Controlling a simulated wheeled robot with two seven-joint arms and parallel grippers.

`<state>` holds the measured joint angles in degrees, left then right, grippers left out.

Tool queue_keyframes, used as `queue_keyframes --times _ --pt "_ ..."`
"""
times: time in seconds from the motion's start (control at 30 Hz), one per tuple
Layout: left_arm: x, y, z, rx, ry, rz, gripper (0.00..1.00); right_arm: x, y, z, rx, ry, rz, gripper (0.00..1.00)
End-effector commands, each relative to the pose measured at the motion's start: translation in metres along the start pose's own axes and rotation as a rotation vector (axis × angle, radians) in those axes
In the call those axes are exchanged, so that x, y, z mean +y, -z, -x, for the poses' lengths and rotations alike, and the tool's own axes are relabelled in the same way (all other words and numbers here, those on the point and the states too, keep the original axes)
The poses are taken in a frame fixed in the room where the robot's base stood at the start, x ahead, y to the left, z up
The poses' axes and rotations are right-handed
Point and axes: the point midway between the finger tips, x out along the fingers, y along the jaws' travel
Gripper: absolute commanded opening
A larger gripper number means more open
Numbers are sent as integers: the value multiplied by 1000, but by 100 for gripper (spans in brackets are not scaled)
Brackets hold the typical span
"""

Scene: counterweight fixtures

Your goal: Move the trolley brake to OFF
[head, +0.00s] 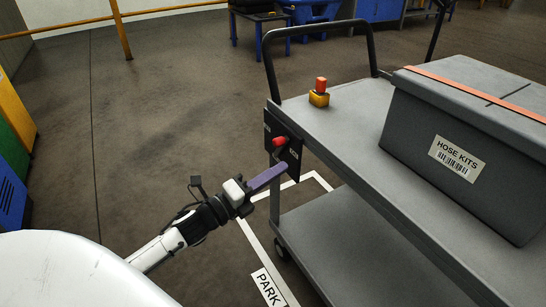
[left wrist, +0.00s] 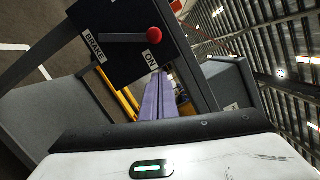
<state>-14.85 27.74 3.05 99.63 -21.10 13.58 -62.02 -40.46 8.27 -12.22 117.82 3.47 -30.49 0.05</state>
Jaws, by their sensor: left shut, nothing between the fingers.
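The grey trolley (head: 345,125) has a dark brake plate (head: 292,157) on its end, below the push handle. A brake lever with a red knob (head: 279,141) sticks out from the plate. In the left wrist view the red knob (left wrist: 155,34) lies near the ON label (left wrist: 152,62), and a BRAKE label (left wrist: 93,46) is on the plate. No OFF label can be read. My left gripper (head: 283,168) has purple fingers, shut and empty, with the tips just below the knob in the head view. The fingers (left wrist: 158,98) also show in the wrist view. Contact with the lever cannot be told. My right gripper is out of view.
A dark HOSE KITS box (head: 480,115) with an orange strap sits on the trolley's top deck, near a yellow-and-red object (head: 319,93). A white PARK marking (head: 268,287) is on the floor. Floor to the left is clear; coloured cabinets (head: 12,140) stand at the left edge.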

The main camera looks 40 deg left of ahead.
Motion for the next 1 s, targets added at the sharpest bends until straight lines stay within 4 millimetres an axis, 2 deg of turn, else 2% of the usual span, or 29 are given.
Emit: queue_keyframes --times 0.07,0.2,0.4,0.8,1.0 --pt "-1 -1 -17 -1 2 -1 0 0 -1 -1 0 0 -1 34" --pt "0 -23 -21 0 -2 -4 0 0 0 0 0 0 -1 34" --pt "0 -37 -24 1 -1 0 0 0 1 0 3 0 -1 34" --pt "0 -39 -24 0 -1 2 0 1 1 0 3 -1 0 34" --pt "-5 -38 -31 11 -3 32 0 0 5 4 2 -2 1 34"
